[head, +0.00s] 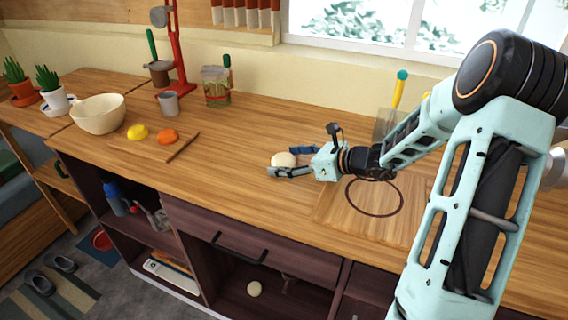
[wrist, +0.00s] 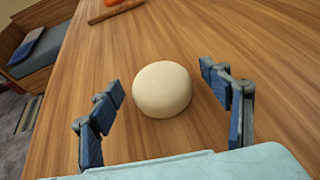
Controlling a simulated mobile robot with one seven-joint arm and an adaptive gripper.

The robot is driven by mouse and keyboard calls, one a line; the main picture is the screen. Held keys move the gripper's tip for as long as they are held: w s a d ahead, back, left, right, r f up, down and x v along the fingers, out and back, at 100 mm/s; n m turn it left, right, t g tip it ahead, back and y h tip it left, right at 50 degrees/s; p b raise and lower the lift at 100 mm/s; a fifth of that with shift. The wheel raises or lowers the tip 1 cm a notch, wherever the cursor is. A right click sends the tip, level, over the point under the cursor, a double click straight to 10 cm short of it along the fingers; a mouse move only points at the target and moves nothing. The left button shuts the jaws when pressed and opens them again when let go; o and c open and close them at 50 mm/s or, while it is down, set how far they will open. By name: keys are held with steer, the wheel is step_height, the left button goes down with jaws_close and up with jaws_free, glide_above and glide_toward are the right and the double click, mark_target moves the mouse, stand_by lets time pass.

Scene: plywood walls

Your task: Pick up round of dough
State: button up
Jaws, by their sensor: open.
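The round of dough (head: 284,159) is a pale, cream-coloured flattened ball on the wooden counter. It also shows in the wrist view (wrist: 162,89), near the middle. My gripper (head: 283,162) is open, low over the counter, with its fingers pointing left. In the wrist view the fingers (wrist: 165,95) stand on either side of the dough, with gaps visible on both sides. Its fingertips reach about alongside the dough. Whether anything touches it is not visible, but the dough looks free and resting on the wood.
A wooden board (head: 327,208) with a dark ring lies under my arm. To the left are a yellow lemon-like item (head: 138,132), an orange item (head: 168,137), a stick (head: 183,147) and a cream bowl (head: 98,114). A grey cup (head: 169,104) and a jar (head: 216,88) stand behind.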

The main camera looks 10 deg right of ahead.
steer(key=shift+w+a+f, duration=0.1)
steer(key=shift+a, duration=0.05)
steer(key=c, duration=1.2)
steer(key=shift+c, duration=0.4)
